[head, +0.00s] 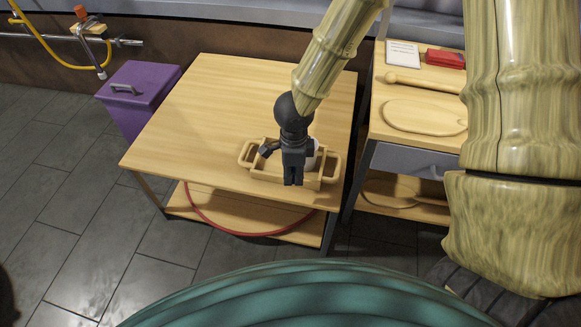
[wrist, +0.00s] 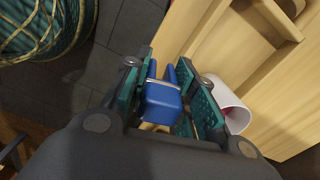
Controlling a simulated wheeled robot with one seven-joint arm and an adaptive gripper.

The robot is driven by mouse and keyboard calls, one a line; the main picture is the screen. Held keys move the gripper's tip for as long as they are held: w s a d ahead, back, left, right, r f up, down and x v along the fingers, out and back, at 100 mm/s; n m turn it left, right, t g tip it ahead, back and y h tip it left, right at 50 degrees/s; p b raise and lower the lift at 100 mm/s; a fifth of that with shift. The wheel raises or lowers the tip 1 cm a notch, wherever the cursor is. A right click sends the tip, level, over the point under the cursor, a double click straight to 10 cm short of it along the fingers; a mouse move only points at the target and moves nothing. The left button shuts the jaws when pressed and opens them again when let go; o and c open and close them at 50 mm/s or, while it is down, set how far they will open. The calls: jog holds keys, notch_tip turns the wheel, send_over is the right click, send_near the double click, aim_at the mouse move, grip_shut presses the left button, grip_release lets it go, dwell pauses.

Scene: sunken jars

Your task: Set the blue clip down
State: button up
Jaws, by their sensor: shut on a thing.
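The blue clip (wrist: 162,104) sits between the two teal-padded fingers of my gripper (wrist: 176,78) in the wrist view. My gripper is shut on it. In the head view my dark gripper (head: 293,178) points down at the wooden tray with handles (head: 331,170), near the front edge of the table. The clip is hidden behind my gripper there. I cannot tell how high the clip is held or whether it touches anything.
A white cup-like thing (wrist: 232,104) with red inside is close beside my right finger. The wooden table (head: 210,110) is clear left of the tray. A purple bin (head: 140,90) stands to the left. A side bench (head: 430,145) with boards and a red box (head: 445,59) stands right.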

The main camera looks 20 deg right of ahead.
jog(key=f+m, duration=0.1)
jog(key=s+f+m+b, duration=0.1)
jog(key=shift+d+m, duration=0.3)
jog(key=b, duration=0.2)
send_over(272, 159)
jog(key=shift+s+f, duration=0.1)
jog(key=shift+f, duration=0.65)
jog(key=shift+f+b, duration=0.45)
jog(key=shift+f, duration=1.25)
jog(key=shift+f, duration=0.15)
jog(key=o, duration=0.8)
jog(key=shift+c, duration=0.2)
notch_tip(272, 159, up, 12)
jog(key=p, duration=0.3)
